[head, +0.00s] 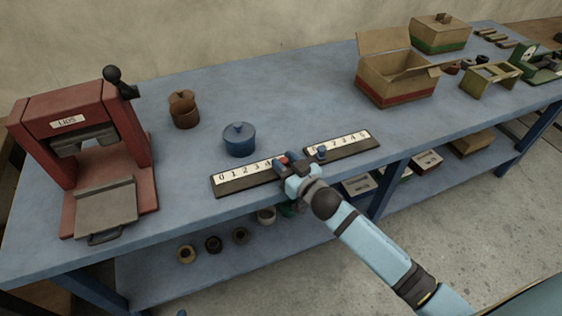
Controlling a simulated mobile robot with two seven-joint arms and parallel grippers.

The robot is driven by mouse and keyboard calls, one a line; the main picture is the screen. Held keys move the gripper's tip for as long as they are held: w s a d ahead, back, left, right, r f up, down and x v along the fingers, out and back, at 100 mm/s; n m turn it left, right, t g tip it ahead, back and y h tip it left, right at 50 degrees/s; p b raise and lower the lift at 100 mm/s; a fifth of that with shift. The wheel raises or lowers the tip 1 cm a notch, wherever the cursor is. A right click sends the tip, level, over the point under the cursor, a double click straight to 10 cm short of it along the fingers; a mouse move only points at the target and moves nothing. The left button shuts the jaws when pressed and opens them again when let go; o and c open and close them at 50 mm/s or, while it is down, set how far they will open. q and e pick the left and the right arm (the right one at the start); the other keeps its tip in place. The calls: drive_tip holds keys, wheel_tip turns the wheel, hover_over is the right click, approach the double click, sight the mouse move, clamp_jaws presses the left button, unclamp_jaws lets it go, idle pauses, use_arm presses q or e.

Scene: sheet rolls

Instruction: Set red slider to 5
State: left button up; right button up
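The red slider (284,160) shows as a small patch of red at the right end of the left number scale (240,173). My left gripper is not in view.
A blue lidded pot (239,139) stands just behind the left scale. A red press (90,145) is at the left, a brown pot (183,109) behind. An open cardboard box (395,80) stands at the back right.

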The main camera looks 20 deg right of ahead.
drive_tip(key=shift+o, duration=1.1)
drive_tip(key=shift+d, duration=0.25)
drive_tip(key=shift+a, duration=0.1)
drive_tip(key=shift+s, duration=0.2)
drive_tip(key=v, duration=1.3)
drive_tip(key=shift+s, duration=0.2)
drive_tip(key=shift+f, duration=0.1)
